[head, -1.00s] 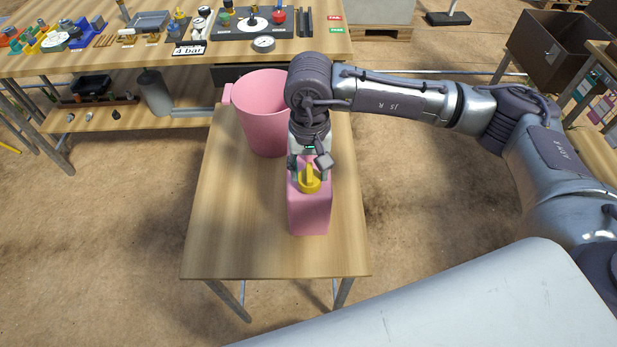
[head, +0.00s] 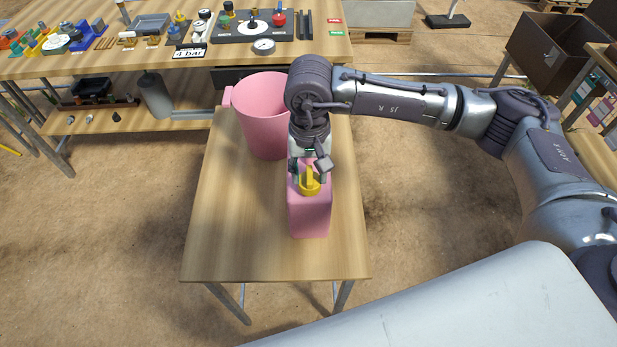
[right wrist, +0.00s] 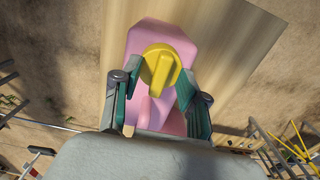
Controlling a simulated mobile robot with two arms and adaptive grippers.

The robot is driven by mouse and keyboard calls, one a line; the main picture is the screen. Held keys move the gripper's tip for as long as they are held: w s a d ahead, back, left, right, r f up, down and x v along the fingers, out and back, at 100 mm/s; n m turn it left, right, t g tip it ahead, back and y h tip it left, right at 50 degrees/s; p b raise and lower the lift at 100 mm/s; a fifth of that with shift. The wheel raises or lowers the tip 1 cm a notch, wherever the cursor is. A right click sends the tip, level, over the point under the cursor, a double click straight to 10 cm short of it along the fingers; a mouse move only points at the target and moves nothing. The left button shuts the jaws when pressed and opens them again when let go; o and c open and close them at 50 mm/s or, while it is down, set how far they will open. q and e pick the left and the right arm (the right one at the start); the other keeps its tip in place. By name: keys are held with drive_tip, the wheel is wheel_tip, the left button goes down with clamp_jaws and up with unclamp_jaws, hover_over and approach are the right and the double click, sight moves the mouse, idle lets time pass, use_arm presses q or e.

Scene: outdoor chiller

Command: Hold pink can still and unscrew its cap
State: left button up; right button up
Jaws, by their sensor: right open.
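The pink can (head: 310,218) stands upright on the small wooden table, with a yellow cap (head: 310,184) on its top. In the right wrist view the cap (right wrist: 160,68) shows a raised bar, and the pink can (right wrist: 150,35) lies behind it. My right gripper (head: 309,172) is over the can's top, at the cap. In the right wrist view its two fingers (right wrist: 158,82) are open, one on each side of the cap's near part. I cannot tell whether they touch it. My left gripper is not in view.
A pink bucket (head: 262,120) stands on the small table (head: 235,230) behind the can, close to my right arm. The table's left part is clear. A workbench (head: 130,65) with gauges and tools stands at the back left. A brown crate (head: 545,45) is at the far right.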

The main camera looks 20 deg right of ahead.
sight(310, 174)
drive_tip(key=o, duration=0.4)
wheel_tip(310, 174, up, 7)
drive_tip(key=shift+f+p, duration=0.15)
drive_tip(key=shift+p, duration=0.8)
drive_tip(key=shift+r, duration=0.25)
